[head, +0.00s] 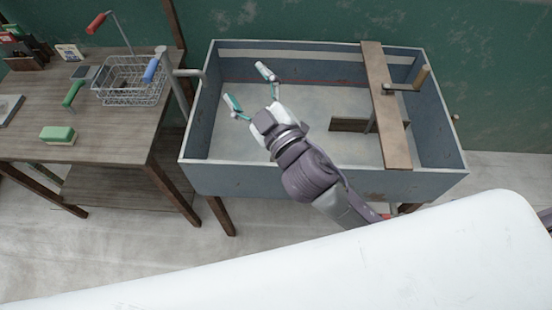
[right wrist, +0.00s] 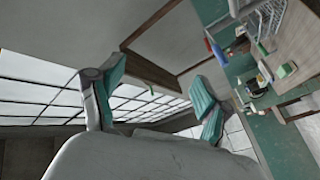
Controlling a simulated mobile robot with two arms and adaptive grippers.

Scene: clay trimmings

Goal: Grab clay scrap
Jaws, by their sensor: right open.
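My right gripper (head: 249,88) reaches over the left part of a grey-blue trough (head: 325,179). Its two teal-tipped fingers are spread wide with nothing between them. In the right wrist view the open fingers (right wrist: 152,105) also show empty, with windows and the ceiling behind them. I cannot make out any clay scrap in either view. My arm hides part of the trough floor. My left gripper is not in view.
A brown plank (head: 385,105) lies across the trough's right part, with a wooden-handled tool (head: 422,77) by it. A wooden table (head: 115,135) at left holds a wire basket (head: 132,82), a green sponge-like block (head: 58,134) and tools. A pipe (head: 188,73) bends over the trough's left rim.

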